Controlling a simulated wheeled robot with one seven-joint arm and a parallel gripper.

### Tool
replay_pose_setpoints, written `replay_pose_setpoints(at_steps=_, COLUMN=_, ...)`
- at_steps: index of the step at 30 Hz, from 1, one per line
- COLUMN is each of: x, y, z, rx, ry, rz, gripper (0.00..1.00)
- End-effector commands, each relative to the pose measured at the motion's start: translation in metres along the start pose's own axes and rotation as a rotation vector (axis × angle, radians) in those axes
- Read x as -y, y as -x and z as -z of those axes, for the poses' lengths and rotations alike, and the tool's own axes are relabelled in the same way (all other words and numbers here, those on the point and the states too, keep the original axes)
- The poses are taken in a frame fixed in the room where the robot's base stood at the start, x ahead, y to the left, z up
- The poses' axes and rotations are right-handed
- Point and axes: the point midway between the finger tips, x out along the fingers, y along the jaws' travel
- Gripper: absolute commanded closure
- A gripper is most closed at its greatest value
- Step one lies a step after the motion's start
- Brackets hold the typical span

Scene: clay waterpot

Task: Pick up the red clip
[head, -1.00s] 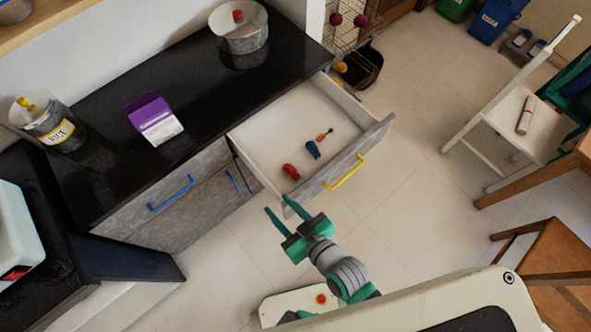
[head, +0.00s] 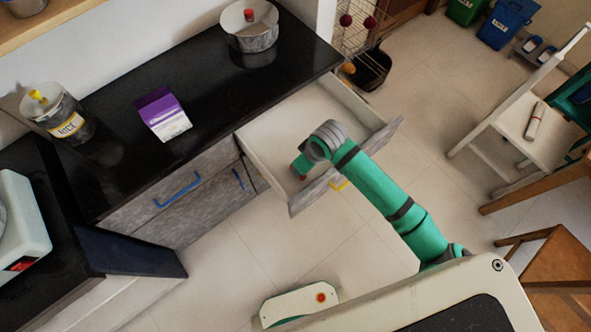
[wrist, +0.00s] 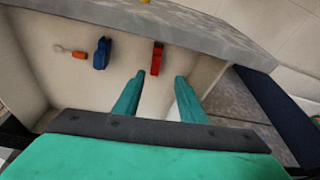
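The red clip (wrist: 157,58) lies on the floor of the open drawer (wrist: 30,60), close to its front wall. In the wrist view my gripper (wrist: 159,78) is open and empty, and the clip lies just beyond the fingertips, in line with the gap between them. The clip appears apart from both fingers. In the head view my arm reaches over the drawer front, and my gripper (head: 300,164) is down inside the drawer. Only a small bit of red shows below it there; the rest of the clip is hidden.
A blue clip (wrist: 102,53) and a small orange-handled tool (wrist: 78,54) lie in the drawer, left of the red clip in the wrist view. The drawer front with its yellow handle (head: 339,185) stands close by. The black counter (head: 205,95) holds a pot, a purple box and a jar.

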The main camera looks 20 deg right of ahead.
Motion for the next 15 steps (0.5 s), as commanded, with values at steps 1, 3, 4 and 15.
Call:
replay_pose_setpoints(at_steps=1, x=-0.004, y=0.0, z=0.008, rx=0.047, ry=0.002, rz=-0.004, gripper=0.62)
replay_pose_setpoints(at_steps=3, x=-0.009, y=0.002, z=0.013, rx=0.11, ry=-0.007, rz=-0.011, gripper=0.62)
replay_pose_setpoints(at_steps=4, x=-0.011, y=0.003, z=0.015, rx=0.135, ry=-0.011, rz=-0.013, gripper=0.62)
replay_pose_setpoints(at_steps=15, x=-0.016, y=0.008, z=0.025, rx=0.276, ry=-0.038, rz=-0.023, gripper=0.62)
